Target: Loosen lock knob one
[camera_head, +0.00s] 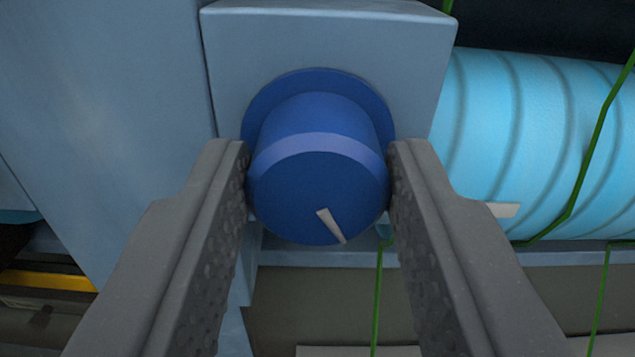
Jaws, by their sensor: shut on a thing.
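A blue round lock knob (312,190) sticks out from a grey-blue block (415,45) in the middle of the camera_head view. A wider blue collar sits at its base. A short pale pointer mark on its face slants from near the centre down and slightly right. My gripper (319,170) has one grey, textured finger on each side of the knob, left and right, and is shut on it. The fingers hide parts of the knob's sides. No number on the knob can be seen.
A light blue ribbed cylinder (540,130) lies right of the block. Thin green strands (590,150) cross in front of it. A flat grey-blue panel (90,110) fills the upper left. A yellow bar (45,281) shows at the lower left.

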